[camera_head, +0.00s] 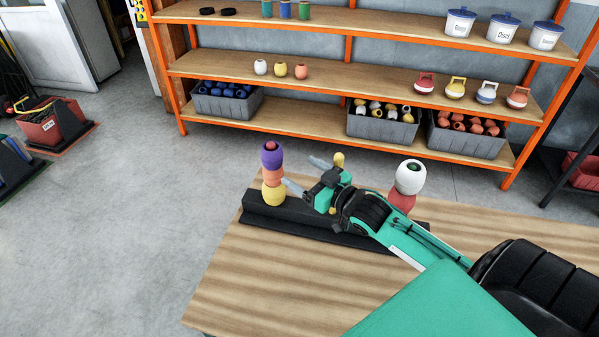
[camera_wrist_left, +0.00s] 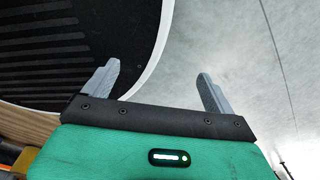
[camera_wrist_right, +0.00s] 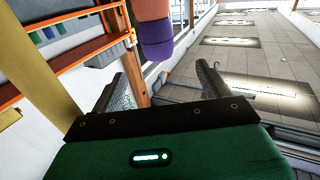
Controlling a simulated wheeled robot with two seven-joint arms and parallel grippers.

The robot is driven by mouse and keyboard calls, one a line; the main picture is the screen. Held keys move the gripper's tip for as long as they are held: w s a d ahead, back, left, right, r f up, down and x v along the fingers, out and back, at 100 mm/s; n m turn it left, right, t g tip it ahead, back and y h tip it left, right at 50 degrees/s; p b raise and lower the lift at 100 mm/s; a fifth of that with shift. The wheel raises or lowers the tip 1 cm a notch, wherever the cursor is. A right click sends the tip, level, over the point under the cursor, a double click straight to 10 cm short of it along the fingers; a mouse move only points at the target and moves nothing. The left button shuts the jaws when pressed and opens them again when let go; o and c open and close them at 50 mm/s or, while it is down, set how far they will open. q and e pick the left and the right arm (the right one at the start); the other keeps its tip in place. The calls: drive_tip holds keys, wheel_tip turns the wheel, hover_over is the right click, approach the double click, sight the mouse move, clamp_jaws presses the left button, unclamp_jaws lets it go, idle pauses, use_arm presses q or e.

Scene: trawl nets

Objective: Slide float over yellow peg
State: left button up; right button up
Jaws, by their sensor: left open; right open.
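A yellow peg (camera_head: 339,159) rises from a black base (camera_head: 330,238) on the table, partly hidden behind my right gripper (camera_head: 305,174). No float shows on its visible top. Left of it a stack holds a yellow float (camera_head: 273,194), an orange float (camera_head: 272,174) and a purple float (camera_head: 271,156). My right gripper is open and empty, pointing at this stack, apart from it. In the right wrist view the purple float (camera_wrist_right: 156,40) lies beyond the fingertips, and the yellow peg (camera_wrist_right: 38,75) is at left. My left gripper (camera_wrist_left: 158,78) is open and empty, outside the head view.
A white float (camera_head: 409,180) sits above a red float (camera_head: 401,201) at the base's right end. My right arm covers the table's right part. The wooden table (camera_head: 270,285) is clear at front left. Behind stands an orange shelf (camera_head: 350,136) with bins and floats.

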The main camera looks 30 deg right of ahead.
sight(279, 158)
drive_tip(key=p+x, duration=0.3)
drive_tip(key=x, duration=0.9)
drive_tip(key=shift+d+f, duration=0.1)
drive_tip(key=shift+f, duration=0.05)
drive_tip(key=shift+w+f, duration=0.1)
drive_tip(key=shift+w, duration=0.7)
drive_tip(key=c, duration=1.2)
drive_tip(key=shift+r+p, duration=4.4)
drive_tip(key=shift+r, duration=0.35)
drive_tip(key=shift+c, duration=0.2)
